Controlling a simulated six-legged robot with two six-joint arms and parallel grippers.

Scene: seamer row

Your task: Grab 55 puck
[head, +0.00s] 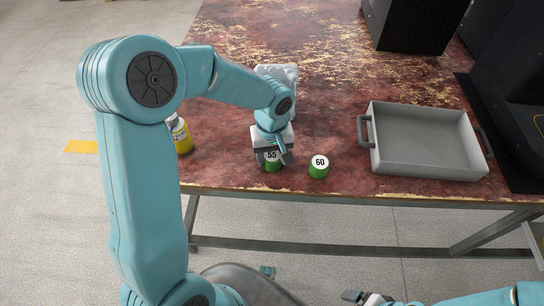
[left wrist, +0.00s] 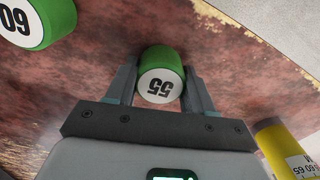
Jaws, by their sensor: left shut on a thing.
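The 55 puck (head: 272,162) is green with a white top marked 55. It is near the front edge of the red worn table (head: 330,75). My left gripper (head: 273,157) is above it with its fingers down around it. In the left wrist view the 55 puck (left wrist: 160,80) sits between the two fingers of my left gripper (left wrist: 160,88), which is shut on it. Whether the puck touches the table is hard to tell. My right gripper (head: 362,297) is low at the bottom of the head view, away from the table; its jaws are unclear.
A green 60 puck (head: 319,167) stands just right of the 55 puck. A grey tray (head: 425,174) is further right. A yellow bottle (head: 180,136) stands at the left table edge. A pale wrapped-looking object (head: 290,75) is behind my left gripper. Black machines (head: 412,25) stand at the back right.

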